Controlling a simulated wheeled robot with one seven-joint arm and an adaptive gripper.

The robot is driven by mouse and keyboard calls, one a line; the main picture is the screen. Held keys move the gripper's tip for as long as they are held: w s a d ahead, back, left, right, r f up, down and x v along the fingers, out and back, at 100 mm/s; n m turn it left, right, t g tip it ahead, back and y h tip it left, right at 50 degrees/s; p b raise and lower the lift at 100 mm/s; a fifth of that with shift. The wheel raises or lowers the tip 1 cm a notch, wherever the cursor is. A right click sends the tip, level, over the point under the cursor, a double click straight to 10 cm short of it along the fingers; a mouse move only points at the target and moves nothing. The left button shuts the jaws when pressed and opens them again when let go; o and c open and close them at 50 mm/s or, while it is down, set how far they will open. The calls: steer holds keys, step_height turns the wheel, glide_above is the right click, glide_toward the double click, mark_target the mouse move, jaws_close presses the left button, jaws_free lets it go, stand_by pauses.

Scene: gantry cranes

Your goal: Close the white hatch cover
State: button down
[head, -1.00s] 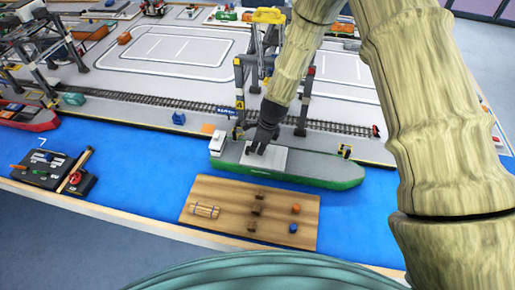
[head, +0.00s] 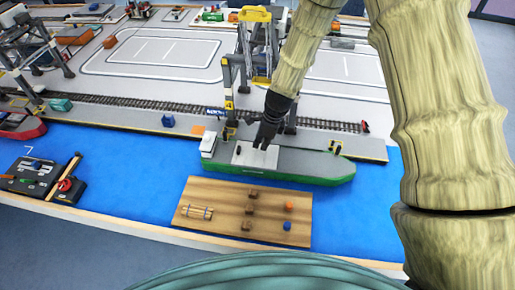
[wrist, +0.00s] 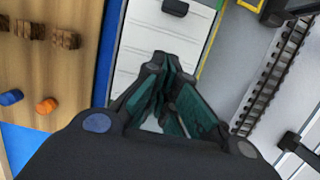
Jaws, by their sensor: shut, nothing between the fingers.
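The white hatch cover (head: 247,158) lies on the deck of a green and grey ship (head: 310,165) in the blue water. In the wrist view the white cover (wrist: 150,35) fills the middle top, with a small black handle (wrist: 175,7) at the top edge. My gripper (head: 262,146) is over the cover in the head view, right of the handle. In the wrist view my gripper (wrist: 170,68) has its fingers together with nothing between them. Whether the fingertips touch the cover is unclear. The fingers hide part of the cover.
A gantry crane (head: 258,60) stands on the quay just behind the ship. A wooden board (head: 225,212) with small blocks lies in front of the ship. Railway tracks (head: 120,105) run along the quay. A dark control panel (head: 35,178) is at the left.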

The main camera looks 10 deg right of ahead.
mark_target(266, 155)
steer(key=b+v, duration=0.1)
steer(key=v, duration=0.5)
steer(key=shift+d+r+b, duration=0.2)
steer(key=shift+r+b, duration=0.1)
steer(key=shift+r, duration=0.1)
steer(key=shift+s+r, duration=0.1)
